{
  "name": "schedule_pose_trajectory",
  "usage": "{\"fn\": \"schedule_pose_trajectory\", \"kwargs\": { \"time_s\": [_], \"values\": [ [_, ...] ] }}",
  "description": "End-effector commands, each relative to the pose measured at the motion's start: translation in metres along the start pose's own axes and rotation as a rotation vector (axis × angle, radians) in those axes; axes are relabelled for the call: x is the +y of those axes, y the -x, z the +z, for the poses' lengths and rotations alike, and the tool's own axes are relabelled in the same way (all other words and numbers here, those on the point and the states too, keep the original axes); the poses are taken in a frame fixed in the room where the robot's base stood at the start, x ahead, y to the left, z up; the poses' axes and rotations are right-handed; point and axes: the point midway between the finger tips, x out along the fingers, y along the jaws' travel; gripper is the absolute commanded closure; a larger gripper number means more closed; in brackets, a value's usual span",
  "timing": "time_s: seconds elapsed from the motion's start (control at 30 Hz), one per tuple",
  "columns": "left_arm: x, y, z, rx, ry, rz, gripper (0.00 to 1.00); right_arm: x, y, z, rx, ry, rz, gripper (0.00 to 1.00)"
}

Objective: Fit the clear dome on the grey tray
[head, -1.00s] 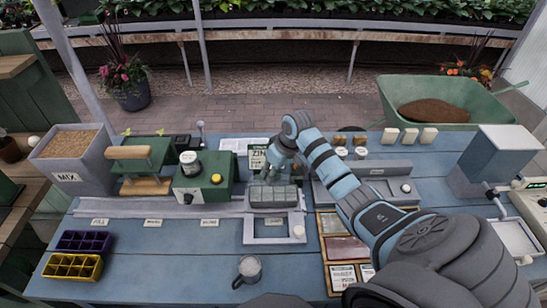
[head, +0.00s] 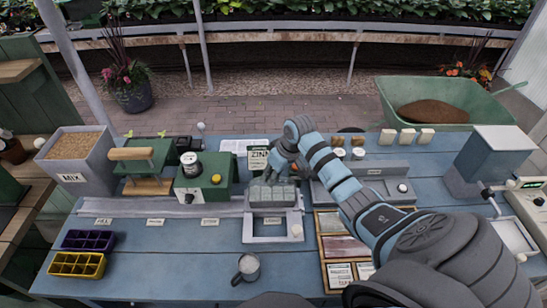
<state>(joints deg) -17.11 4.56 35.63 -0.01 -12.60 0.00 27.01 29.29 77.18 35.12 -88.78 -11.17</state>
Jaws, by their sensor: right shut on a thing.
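The grey tray (head: 266,203) sits on a white frame (head: 268,239) at the middle of the blue bench. The clear dome (head: 272,188) is faint and shows as a pale see-through shape over the tray. My right gripper (head: 279,178) points down from above and behind the tray and is shut on the top of the dome. The dome looks in line with the tray, but I cannot tell whether its rim touches all round. My left gripper is not in view.
A green machine with a yellow button (head: 216,179) stands left of the tray. A seed-packet card (head: 258,158) stands just behind. Framed compartments (head: 340,247) lie to the right. A grey mug (head: 247,268) stands in front.

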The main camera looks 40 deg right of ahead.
Motion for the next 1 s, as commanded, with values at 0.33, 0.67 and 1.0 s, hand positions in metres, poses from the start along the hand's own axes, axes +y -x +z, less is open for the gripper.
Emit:
{"fn": "schedule_pose_trajectory", "kwargs": {
  "time_s": [0.33, 0.67, 1.0],
  "values": [
    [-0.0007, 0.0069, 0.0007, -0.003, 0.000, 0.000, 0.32, 0.0013, 0.0003, -0.0035, 0.001, -0.001, 0.001, 1.00],
    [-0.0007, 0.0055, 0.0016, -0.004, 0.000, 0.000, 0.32, 0.0013, -0.0015, -0.0028, 0.000, 0.000, 0.000, 1.00],
    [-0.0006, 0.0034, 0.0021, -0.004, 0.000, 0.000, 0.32, 0.0017, -0.0065, -0.0011, 0.000, 0.000, 0.000, 1.00]
  ]
}}
